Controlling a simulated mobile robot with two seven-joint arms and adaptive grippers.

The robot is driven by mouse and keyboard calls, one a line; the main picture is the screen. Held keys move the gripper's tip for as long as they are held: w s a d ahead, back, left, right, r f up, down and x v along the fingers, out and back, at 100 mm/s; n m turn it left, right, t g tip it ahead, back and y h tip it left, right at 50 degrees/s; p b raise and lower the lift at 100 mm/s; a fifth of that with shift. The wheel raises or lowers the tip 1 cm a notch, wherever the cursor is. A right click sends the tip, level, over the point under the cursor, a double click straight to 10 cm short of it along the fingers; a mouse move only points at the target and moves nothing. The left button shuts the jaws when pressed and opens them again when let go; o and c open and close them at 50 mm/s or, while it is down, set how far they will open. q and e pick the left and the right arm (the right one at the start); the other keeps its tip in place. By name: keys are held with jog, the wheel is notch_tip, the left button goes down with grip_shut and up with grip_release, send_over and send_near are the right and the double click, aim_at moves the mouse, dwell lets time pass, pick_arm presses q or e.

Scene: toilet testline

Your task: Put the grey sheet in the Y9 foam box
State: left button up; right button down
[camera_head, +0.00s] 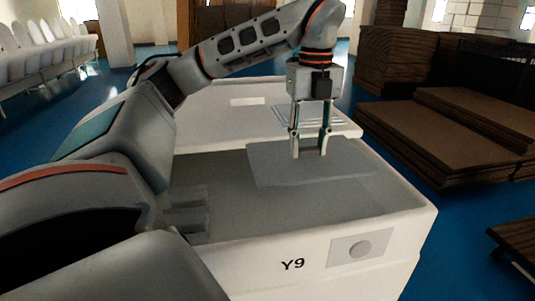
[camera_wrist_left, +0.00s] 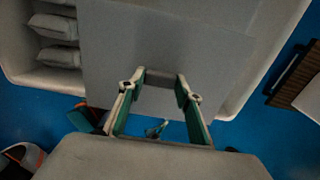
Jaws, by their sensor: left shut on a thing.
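The white foam box marked Y9 (camera_head: 310,262) stands in front of me with its top open. The flat grey sheet (camera_head: 275,165) lies level over the box's inside, towards the right part; I cannot tell whether it touches the bottom. My left gripper (camera_head: 310,155) points down from above and is shut on the sheet's raised middle part. My right gripper is not in view.
Another white box part (camera_head: 225,110) with slots stands behind. Brown cardboard stacks (camera_head: 450,135) lie on the blue floor at the right.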

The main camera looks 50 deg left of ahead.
aim_at(301, 223)
pick_arm(q)
notch_tip(301, 223, down, 20)
jog(key=shift+r, duration=0.1)
dwell(0.5)
jog(key=shift+f, duration=0.25)
jog(key=o, duration=1.1)
jog(key=shift+r, duration=0.1)
notch_tip(301, 223, up, 12)
jog(key=shift+r, duration=0.1)
